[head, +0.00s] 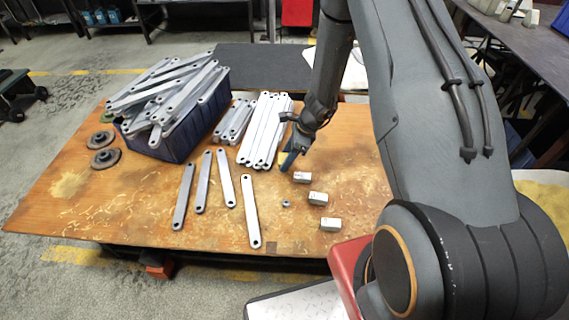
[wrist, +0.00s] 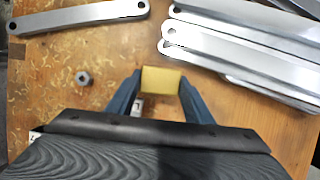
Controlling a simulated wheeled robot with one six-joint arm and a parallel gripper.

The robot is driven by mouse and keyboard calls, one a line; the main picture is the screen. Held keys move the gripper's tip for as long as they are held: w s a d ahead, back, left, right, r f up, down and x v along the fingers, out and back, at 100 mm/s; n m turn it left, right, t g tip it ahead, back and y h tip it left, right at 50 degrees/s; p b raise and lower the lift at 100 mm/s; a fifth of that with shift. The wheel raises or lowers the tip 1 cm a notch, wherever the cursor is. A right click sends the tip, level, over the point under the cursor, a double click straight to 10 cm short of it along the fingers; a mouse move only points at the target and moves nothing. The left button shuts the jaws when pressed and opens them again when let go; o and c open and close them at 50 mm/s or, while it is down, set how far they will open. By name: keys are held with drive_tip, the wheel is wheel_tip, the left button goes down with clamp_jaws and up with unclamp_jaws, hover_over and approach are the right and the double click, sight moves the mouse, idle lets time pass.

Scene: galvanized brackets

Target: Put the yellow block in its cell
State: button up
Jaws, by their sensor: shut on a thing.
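The yellow block (wrist: 161,80) is between the blue fingertips of my gripper (wrist: 160,84) in the wrist view. My gripper is shut on it, with a finger on each side. In the head view my gripper (head: 287,162) points down over the wooden table, near the stack of long flat brackets. Only a small bit of yellow shows beside the fingers there. I cannot tell whether the block touches the table. I cannot make out a cell for the block in either view.
Flat brackets (head: 265,130) lie just left of my gripper. Several single brackets (head: 250,210) and a nut (head: 286,203) lie nearer the front. Small pale blocks (head: 318,198) stand at right. A blue crate (head: 175,143) heaped with brackets and dark discs (head: 105,158) are at left.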

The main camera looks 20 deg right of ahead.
drive_tip(key=shift+f, duration=1.55)
drive_tip(key=shift+f, duration=0.15)
drive_tip(key=o, duration=1.1)
drive_tip(key=shift+o, duration=0.2)
